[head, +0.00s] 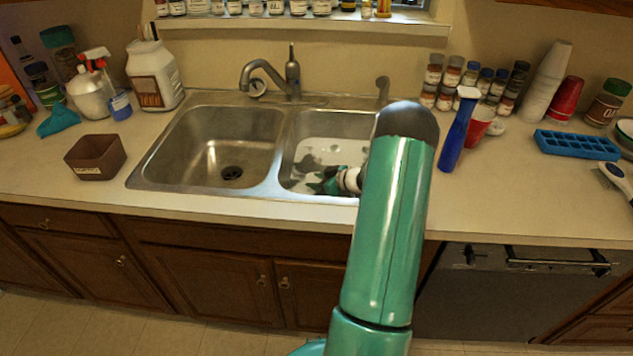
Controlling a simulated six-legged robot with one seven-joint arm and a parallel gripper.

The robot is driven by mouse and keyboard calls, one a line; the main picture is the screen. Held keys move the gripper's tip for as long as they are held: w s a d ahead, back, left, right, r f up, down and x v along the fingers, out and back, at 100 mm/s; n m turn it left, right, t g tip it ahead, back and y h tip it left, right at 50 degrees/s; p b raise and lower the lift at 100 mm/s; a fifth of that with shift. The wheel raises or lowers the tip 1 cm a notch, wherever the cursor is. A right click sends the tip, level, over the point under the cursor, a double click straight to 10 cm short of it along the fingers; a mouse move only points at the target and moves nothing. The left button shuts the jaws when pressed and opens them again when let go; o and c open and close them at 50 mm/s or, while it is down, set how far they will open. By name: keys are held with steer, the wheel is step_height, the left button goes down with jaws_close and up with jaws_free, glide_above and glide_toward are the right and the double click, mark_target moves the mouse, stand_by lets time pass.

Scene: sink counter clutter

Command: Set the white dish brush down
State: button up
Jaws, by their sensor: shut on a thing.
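My gripper (325,184) is low in the right basin of the sink (303,193), at its near left part. It is small in view, and my arm covers the area to its right. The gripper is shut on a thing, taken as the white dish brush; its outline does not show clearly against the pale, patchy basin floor. I cannot tell whether it touches the basin floor.
The left basin (205,150) is empty. A faucet (290,75) stands behind the basins. A brown box (96,157) is at left. A blue-handled tool (458,130), a red cup (481,122), a blue tray (577,144) and another brush (614,178) are at right.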

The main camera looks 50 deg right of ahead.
steer(key=shift+f, duration=0.1)
steer(key=o, duration=1)
